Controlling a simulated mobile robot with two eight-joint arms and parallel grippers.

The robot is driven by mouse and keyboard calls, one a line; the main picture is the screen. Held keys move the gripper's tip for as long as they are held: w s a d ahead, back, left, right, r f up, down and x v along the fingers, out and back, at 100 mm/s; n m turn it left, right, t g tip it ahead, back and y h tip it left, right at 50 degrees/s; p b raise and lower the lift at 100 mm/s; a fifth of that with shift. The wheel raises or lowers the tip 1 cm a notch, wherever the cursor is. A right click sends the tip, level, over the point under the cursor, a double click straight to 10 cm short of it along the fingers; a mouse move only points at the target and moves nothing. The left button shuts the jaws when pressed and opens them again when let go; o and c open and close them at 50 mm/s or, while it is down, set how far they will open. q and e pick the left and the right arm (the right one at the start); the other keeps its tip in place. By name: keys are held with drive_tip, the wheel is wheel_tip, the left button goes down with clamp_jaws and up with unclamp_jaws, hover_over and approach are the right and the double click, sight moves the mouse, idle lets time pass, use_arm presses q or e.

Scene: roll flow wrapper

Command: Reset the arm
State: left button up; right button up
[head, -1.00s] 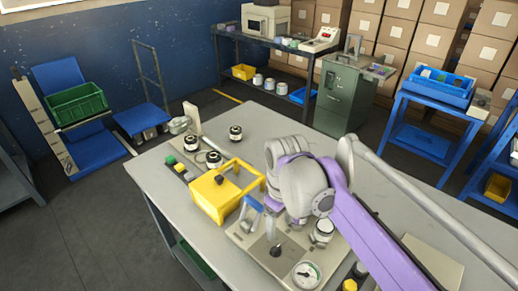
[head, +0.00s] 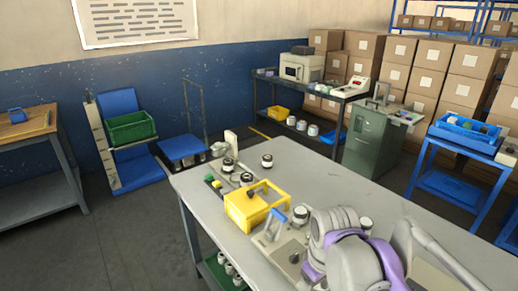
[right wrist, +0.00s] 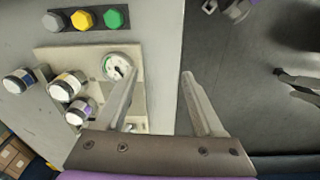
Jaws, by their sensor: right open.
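My right arm (head: 350,250), grey and purple, reaches in at the lower right of the head view, over the near end of the grey table (head: 335,178). Its gripper is hidden or out of frame there. In the right wrist view my right gripper (right wrist: 162,72) has its two fingers wide apart with nothing between them. My left gripper is not in view.
A yellow box with a handle (head: 247,208) stands on the table left of my arm. In the right wrist view, grey, yellow and green buttons (right wrist: 83,20) and several jars lie left of the gripper. The table's far middle is clear.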

use_arm(q)
wheel_tip(320, 180, up, 7)
drive_tip(key=w+p, duration=0.2)
drive_tip(key=p, duration=0.3)
drive_tip(key=shift+w, duration=0.35)
use_arm(e)
drive_tip(key=s+d+f+m+t, duration=0.2)
drive_tip(key=s+m, duration=0.1)
drive_tip(key=s, duration=0.2)
drive_tip(key=s+d+f+m+t, duration=0.2)
drive_tip(key=s+d+m, duration=0.1)
drive_tip(key=s, duration=0.2)
drive_tip(key=shift+s+f+t, duration=0.25)
drive_tip(key=shift+f+t, duration=0.05)
